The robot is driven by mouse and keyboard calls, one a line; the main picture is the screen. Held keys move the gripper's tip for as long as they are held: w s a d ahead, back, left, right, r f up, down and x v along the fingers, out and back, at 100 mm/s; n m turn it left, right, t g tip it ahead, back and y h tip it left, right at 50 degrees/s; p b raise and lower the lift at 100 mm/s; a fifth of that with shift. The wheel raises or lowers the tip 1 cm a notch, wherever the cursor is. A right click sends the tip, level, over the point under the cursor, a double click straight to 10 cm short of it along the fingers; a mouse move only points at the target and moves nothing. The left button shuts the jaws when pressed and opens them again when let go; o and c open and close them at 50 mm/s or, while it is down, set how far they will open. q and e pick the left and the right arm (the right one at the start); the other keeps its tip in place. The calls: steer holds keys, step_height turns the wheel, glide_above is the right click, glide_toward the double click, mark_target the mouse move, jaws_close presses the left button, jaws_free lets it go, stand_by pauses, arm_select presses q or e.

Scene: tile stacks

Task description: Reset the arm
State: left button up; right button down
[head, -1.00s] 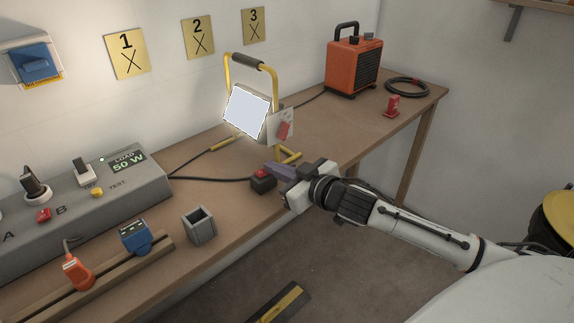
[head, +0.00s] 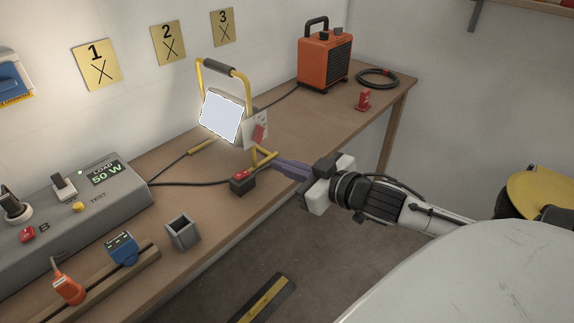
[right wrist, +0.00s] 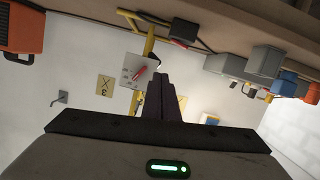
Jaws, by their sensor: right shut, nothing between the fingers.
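My right gripper (head: 277,165) reaches in from the right in the head view. Its purple-grey fingers are together and empty, over the table's front edge near the work lamp's yellow foot and just right of a small black box with a red switch (head: 242,181). In the right wrist view the shut fingers (right wrist: 164,80) point toward the lamp and its white card with a red mark (right wrist: 138,71). The lit work lamp (head: 221,117) stands upright on the table. My left gripper is not in view.
The wooden table (head: 215,212) holds a grey load box reading 50 W (head: 90,215), an open grey cup (head: 182,234), blue and orange plugs on a rail, an orange heater (head: 324,60), a red item (head: 363,100) and a coiled cable (head: 377,78).

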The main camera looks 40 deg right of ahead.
steer(key=shift+s+r, duration=0.1)
steer(key=shift+s, duration=0.3)
stand_by(0.3)
steer(key=s+a+f+m+g, duration=0.15)
steer(key=s+f, duration=0.25)
steer(key=f, duration=0.5)
steer(key=s+a+f+g, duration=0.2)
steer(key=s+a+f, duration=0.15)
steer(key=f, duration=0.55)
steer(key=s+a+f+g+y, duration=0.1)
steer(key=s+a+f+g, duration=0.2)
steer(key=s+a+f, duration=0.7)
steer(key=a+f+n, duration=0.1)
steer(key=a, duration=0.2)
steer(key=shift+s+a, duration=0.4)
